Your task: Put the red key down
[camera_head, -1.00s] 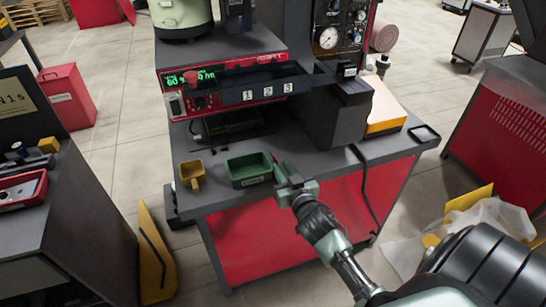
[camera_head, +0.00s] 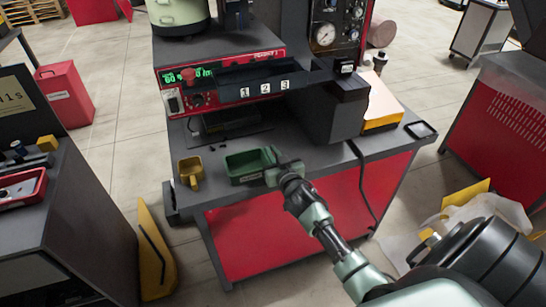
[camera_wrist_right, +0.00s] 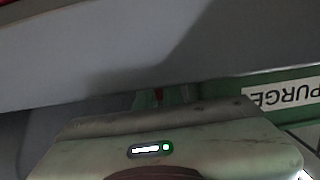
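My right gripper (camera_head: 274,164) is at the right end of the green PURGE bin (camera_head: 246,179), close to its rim, above the front of the grey worktable. The bin's PURGE label (camera_wrist_right: 283,96) is at the right of that view. I cannot tell whether the key touches anything below. My left gripper is not in view.
A yellow scoop-like container (camera_head: 191,172) stands left of the green bin. Behind them is a machine with a dark tray (camera_head: 262,86) marked 1, 2, 3 and a red knob (camera_head: 188,75). A black cable (camera_head: 361,170) hangs over the table's front edge.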

